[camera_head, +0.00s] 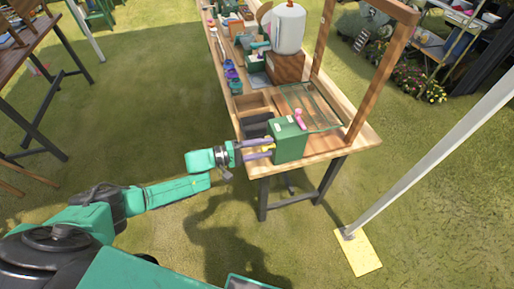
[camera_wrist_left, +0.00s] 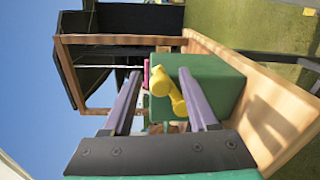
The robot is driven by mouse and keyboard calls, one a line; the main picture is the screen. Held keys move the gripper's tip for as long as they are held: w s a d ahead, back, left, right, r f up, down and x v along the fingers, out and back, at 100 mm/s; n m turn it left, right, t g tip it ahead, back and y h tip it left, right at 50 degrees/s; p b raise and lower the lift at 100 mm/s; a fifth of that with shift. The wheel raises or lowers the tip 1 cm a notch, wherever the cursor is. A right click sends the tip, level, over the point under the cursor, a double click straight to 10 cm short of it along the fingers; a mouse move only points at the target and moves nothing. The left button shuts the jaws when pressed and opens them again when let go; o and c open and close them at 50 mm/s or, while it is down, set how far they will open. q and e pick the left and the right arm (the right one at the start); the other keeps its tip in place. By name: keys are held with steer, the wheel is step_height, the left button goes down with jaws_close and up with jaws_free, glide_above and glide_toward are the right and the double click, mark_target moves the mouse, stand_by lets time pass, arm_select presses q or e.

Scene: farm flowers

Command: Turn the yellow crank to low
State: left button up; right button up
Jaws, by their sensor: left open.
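The yellow crank (camera_wrist_left: 168,92) is on the face of a green box (camera_wrist_left: 215,82) in the left wrist view. The green box (camera_head: 290,140) stands near the front end of the wooden table in the head view, with a small bit of the yellow crank (camera_head: 268,144) at its left side. Any low marking is not readable. My right gripper is not in view.
The wooden table (camera_head: 340,143) has a wooden frame (camera_head: 381,75) rising at its right side. A wooden tray (camera_head: 252,104) and several small items lie behind the box. A white pole (camera_head: 430,165) stands to the right. Grass is open to the left.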

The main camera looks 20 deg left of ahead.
arm_select(q)
steer(key=b+v, duration=0.2)
steer(key=v, duration=1.2)
steer(key=shift+a+b, duration=0.2)
steer(key=shift+b, duration=0.15)
steer(key=shift+s, duration=0.1)
